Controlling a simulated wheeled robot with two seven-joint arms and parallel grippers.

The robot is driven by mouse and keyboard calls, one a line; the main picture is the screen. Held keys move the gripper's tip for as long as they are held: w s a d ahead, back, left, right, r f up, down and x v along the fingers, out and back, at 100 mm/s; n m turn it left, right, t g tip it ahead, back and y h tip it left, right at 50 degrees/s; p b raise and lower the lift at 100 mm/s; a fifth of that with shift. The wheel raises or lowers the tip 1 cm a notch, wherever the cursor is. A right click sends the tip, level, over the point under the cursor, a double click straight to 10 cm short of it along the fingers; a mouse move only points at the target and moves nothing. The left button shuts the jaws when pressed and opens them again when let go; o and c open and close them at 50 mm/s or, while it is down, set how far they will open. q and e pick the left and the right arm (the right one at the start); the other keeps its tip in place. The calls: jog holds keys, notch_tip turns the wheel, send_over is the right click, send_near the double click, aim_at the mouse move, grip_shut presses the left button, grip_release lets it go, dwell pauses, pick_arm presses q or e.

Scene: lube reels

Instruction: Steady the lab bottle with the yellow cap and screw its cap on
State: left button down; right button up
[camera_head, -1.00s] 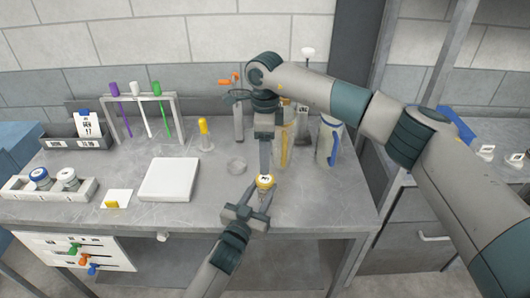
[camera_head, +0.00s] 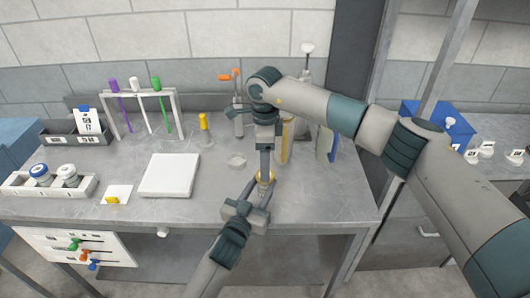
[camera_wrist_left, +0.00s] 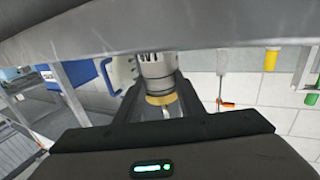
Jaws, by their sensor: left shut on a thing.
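The yellow cap (camera_head: 266,177) is in the head view at the table's front, largely covered by my right gripper. The lab bottle under it is mostly hidden there by my grippers. My left gripper (camera_head: 257,192) reaches in from the front and is shut on the bottle. In the left wrist view the yellow cap (camera_wrist_left: 160,99) shows as a ring between my left gripper's dark fingers (camera_wrist_left: 160,108). My right gripper (camera_head: 265,172) points straight down at the cap, its tips at or just above it. Whether its jaws are shut on the cap is unclear.
A rack (camera_head: 146,112) with colored-cap tubes and a white tray (camera_head: 50,185) of jars stand left. Tall items stand close behind my right gripper.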

jog(key=shift+f, duration=1.65)
jog(key=shift+c, duration=0.2)
jog(key=c, duration=1.1)
jog(key=m, duration=0.5)
jog(key=o, duration=1.3)
jog(key=shift+r, duration=0.1)
notch_tip(320, 180, up, 12)
jog(key=shift+f, duration=0.1)
